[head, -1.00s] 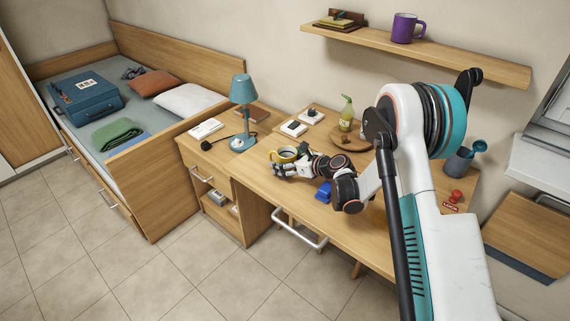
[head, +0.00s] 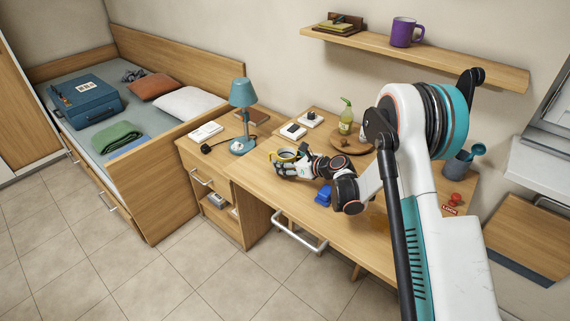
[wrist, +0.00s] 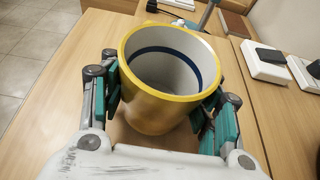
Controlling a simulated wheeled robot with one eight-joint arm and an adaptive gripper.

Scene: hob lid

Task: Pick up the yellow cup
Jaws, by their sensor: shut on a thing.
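The yellow cup (wrist: 150,112) stands out large in the wrist view, upright, with a yellow rim, a pale inside and a dark blue band within. My gripper (wrist: 158,105) is shut on it, with a finger against each side of the cup. In the head view my gripper (head: 285,165) is at the left part of the desk, and the cup (head: 284,153) is partly hidden behind the fingers. I cannot tell whether the cup's base touches the desk.
The desk (head: 262,184) holds a blue object (head: 323,195) near my wrist, a round wooden board (head: 348,146) with a green bottle (head: 346,117), and white boxes behind. A teal lamp (head: 242,100) stands left of the cup. A red stamp-like object (head: 455,199) is at right.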

